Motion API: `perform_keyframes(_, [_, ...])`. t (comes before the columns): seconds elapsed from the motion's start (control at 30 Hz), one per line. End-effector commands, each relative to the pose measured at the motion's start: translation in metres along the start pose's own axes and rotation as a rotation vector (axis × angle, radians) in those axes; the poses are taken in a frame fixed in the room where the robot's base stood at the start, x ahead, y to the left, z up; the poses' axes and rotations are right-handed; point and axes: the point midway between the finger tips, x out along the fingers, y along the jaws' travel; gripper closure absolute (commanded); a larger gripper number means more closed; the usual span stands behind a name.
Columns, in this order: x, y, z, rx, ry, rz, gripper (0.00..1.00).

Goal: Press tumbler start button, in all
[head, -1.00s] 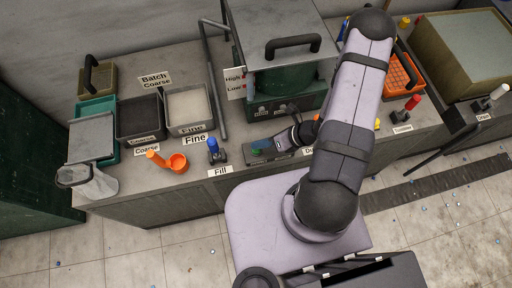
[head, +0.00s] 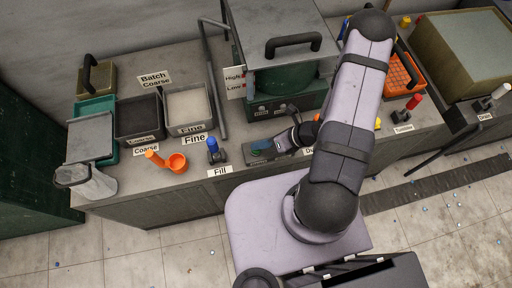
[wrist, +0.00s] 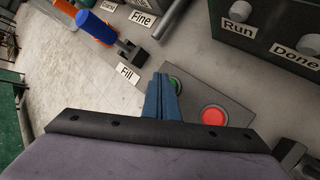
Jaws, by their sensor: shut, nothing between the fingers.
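A grey control box with a green button (wrist: 174,84) and a red button (wrist: 213,115) sits at the front of the bench. In the head view the box (head: 252,159) is partly covered by my arm's end. My gripper (wrist: 161,84), with blue fingers, is shut and empty. Its fingertips are over the green button and hide part of it; whether they touch or press it I cannot tell. The red button is clear to the right. Behind stands the tumbler (head: 280,85), a grey-lidded machine with a green drum. Its panel has round grey "Run" (wrist: 241,10) and "Done" (wrist: 309,45) lamps, which look unlit.
A blue-handled lever (head: 213,150) by the "Fill" label stands left of the box. An orange scoop (head: 176,162) and the coarse and fine bins (head: 188,130) are farther left. A red-handled lever (head: 413,102) and an orange basket stand to the right.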

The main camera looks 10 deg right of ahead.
Motion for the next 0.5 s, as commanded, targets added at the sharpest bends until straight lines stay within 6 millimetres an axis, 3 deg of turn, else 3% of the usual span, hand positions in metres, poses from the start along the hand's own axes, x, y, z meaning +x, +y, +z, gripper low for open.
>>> perform_keyframes(0.5, [0.0031, -0.0022, -0.0022, 0.0, 0.0, 0.0, 1.0])
